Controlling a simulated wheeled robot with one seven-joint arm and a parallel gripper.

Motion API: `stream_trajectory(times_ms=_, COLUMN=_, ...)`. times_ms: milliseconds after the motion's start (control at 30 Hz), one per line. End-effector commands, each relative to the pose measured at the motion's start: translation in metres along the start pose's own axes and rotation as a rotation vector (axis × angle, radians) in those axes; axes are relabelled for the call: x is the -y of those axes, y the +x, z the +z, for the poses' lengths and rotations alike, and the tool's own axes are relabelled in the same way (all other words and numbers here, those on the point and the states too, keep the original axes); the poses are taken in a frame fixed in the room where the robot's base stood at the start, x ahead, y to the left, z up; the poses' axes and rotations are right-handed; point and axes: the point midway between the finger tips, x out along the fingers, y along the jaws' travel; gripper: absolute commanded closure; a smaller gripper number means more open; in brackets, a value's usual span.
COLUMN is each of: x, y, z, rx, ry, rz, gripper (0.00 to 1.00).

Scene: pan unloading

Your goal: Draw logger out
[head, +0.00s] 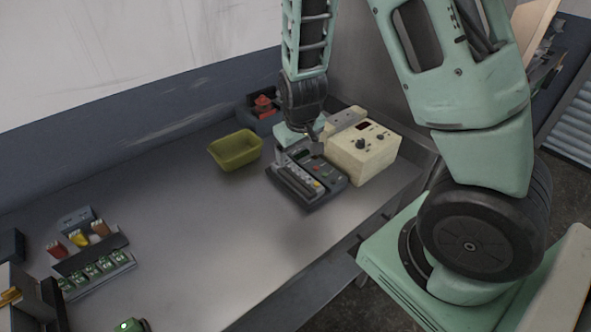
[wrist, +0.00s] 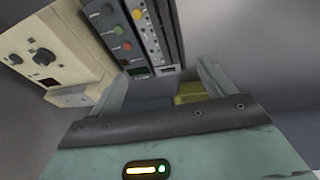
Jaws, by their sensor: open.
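A dark unit with coloured buttons and a small display (head: 322,176) lies on the bench, with a row of pale narrow modules along its left side. No label marks which part is the logger. In the wrist view the dark unit (wrist: 123,45) shows its green and red buttons at the top, beyond the fingers. My gripper (head: 308,138) is at the unit's far end, close to the cream box. In the wrist view my gripper (wrist: 160,82) has its two fingers spread apart with nothing held between them. Contact with the unit cannot be told.
A cream box with knobs (head: 365,152) stands close on the unit's right. A yellow-green bin (head: 235,150) sits to its left, and a dark box with a red top (head: 263,103) behind. Racks of small coloured parts (head: 95,255) stand at far left. The middle bench is clear.

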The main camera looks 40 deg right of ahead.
Motion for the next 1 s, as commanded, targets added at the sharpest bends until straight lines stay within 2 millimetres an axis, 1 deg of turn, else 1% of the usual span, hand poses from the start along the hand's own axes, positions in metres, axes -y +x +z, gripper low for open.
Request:
stream_trajectory(times_ms=33, x=-0.001, y=0.010, z=0.001, rx=0.006, ry=0.003, rz=0.001, gripper=0.19)
stream_trajectory(times_ms=100, x=-0.001, y=0.023, z=0.001, rx=0.006, ry=0.003, rz=0.001, gripper=0.19)
stream_trajectory(times_ms=300, x=-0.001, y=0.057, z=0.001, rx=0.005, ry=0.002, rz=0.000, gripper=0.19)
stream_trajectory(times_ms=500, x=0.000, y=0.087, z=0.001, rx=0.003, ry=0.001, rz=-0.001, gripper=0.19)
stream_trajectory(times_ms=600, x=0.000, y=0.099, z=0.000, rx=0.002, ry=0.000, rz=0.000, gripper=0.19)
stream_trajectory(times_ms=800, x=0.000, y=0.113, z=0.000, rx=0.001, ry=0.000, rz=-0.001, gripper=0.19)
stream_trajectory(times_ms=1000, x=0.001, y=0.116, z=0.000, rx=0.000, ry=0.000, rz=-0.001, gripper=0.19)
